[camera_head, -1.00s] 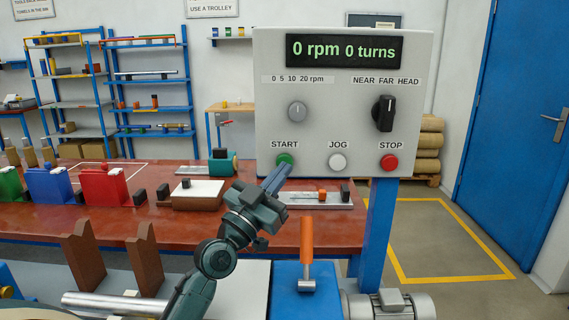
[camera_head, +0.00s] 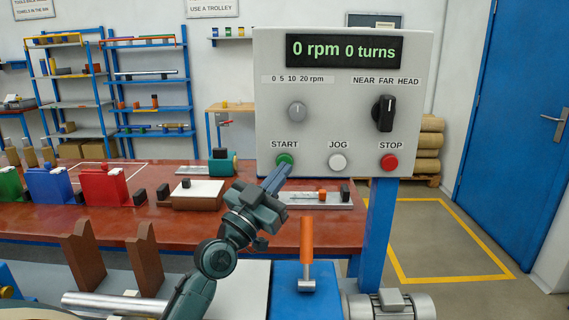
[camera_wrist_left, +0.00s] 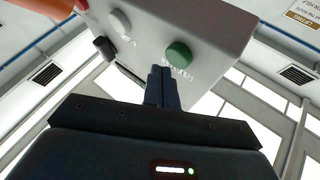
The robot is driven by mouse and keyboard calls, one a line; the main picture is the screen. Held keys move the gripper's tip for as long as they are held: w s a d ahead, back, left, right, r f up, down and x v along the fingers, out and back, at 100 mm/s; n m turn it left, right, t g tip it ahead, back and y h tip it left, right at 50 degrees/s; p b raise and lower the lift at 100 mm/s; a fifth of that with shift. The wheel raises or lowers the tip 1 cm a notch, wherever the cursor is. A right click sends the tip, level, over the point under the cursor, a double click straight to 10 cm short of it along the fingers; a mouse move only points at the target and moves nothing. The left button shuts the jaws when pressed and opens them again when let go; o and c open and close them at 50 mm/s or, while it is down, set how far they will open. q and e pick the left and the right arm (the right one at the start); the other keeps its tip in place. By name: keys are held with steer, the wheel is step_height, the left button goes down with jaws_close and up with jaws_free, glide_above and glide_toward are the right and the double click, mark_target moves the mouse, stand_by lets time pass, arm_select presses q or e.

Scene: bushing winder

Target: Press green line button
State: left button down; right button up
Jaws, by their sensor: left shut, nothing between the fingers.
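The grey control panel (camera_head: 345,125) carries a green button (camera_head: 284,160) under the label START at its lower left. A white JOG button (camera_head: 338,162) and a red STOP button (camera_head: 389,163) sit to its right. The display (camera_head: 343,50) reads 0 rpm and 0 turns. My left gripper (camera_head: 280,172) is shut and empty, its fingertips just below the green button in the head view. In the left wrist view the fingers (camera_wrist_left: 163,80) point toward the panel, just below and left of the green button (camera_wrist_left: 179,55). Whether they touch cannot be told. My right gripper is not seen.
A grey knob (camera_head: 297,112) and a black selector (camera_head: 384,113) are above the buttons. A red-brown table (camera_head: 120,222) with fixtures stands behind my arm. An orange-handled lever (camera_head: 306,240) stands below the panel. A blue post (camera_head: 378,232) is at the right.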

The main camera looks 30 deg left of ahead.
arm_select(q)
steer(key=shift+w+a, duration=0.25)
steer(key=shift+w, duration=0.15)
steer(key=shift+w+a+b, duration=0.2)
steer(key=shift+w+b, duration=0.15)
steer(key=shift+b, duration=0.05)
stand_by(0.6)
steer(key=shift+s+d, duration=0.1)
steer(key=shift+s, duration=0.05)
steer(key=shift+s+d+p, duration=0.35)
steer(key=shift+s+p, duration=0.05)
steer(key=shift+s, duration=0.2)
steer(key=s+d, duration=0.1)
steer(key=s+p, duration=0.1)
steer(key=s, duration=0.1)
steer(key=s+d+p, duration=0.1)
steer(key=shift+s+d, duration=0.15)
steer(key=shift+d, duration=0.15)
stand_by(0.3)
